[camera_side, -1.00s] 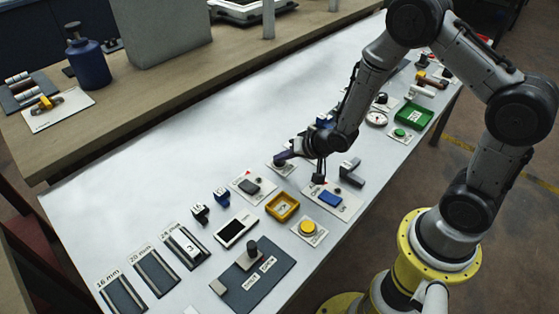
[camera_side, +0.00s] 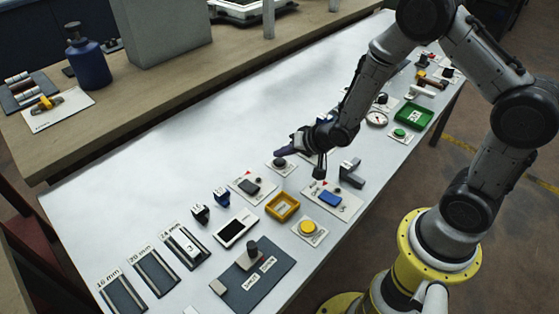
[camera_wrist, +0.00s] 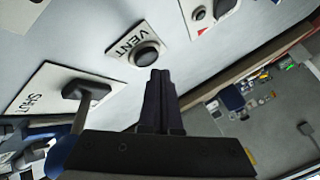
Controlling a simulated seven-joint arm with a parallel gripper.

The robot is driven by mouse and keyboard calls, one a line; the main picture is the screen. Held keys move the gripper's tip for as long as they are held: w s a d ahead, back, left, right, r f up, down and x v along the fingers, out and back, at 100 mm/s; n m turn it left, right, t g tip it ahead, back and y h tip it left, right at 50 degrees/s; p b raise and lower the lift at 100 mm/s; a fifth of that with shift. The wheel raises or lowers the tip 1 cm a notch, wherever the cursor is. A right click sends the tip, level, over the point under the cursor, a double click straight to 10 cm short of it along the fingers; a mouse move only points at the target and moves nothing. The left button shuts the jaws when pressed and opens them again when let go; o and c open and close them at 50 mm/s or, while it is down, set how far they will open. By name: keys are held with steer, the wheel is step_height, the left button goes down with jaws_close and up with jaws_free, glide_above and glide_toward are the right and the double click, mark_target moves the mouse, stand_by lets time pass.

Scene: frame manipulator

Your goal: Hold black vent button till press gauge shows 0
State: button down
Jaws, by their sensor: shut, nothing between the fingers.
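The black vent button (camera_wrist: 147,53) sits on a white plate marked VENT in the wrist view. It also shows in the side view as a dark round cap (camera_side: 280,162) on a small white plate. My gripper (camera_wrist: 160,72) is shut and empty, its fingertips just beside the button in the wrist view.
A plate marked SHUT (camera_wrist: 40,97) with a black handle (camera_wrist: 86,91) lies near my fingers. A grey bracket (camera_side: 351,173), blue button (camera_side: 330,199), yellow tray (camera_side: 283,207) and green tray (camera_side: 414,116) stand nearby. The table's back-left area is clear.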

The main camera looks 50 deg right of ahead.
steer(key=shift+r, duration=0.15)
steer(key=shift+r, duration=2.4)
steer(key=shift+w+r, duration=0.1)
steer(key=shift+r, duration=0.2)
step_height(320, 180, up, 12)
steer(key=f+t, duration=0.1)
steer(key=t, duration=0.1)
glide_above(282, 163)
steer(key=w, duration=0.1)
steer(key=s+r+n+h, duration=0.1)
steer(key=s+r, duration=0.4)
steer(key=r, duration=0.5)
steer(key=s+r+n+g, duration=0.1)
steer(key=s+r+n, duration=0.15)
steer(key=s, duration=1.05)
steer(key=s+f+n+g, duration=0.4)
steer(key=s+f, duration=0.1)
steer(key=s, duration=0.5)
steer(key=shift+f+g, duration=0.3)
steer(key=shift+f, duration=0.1)
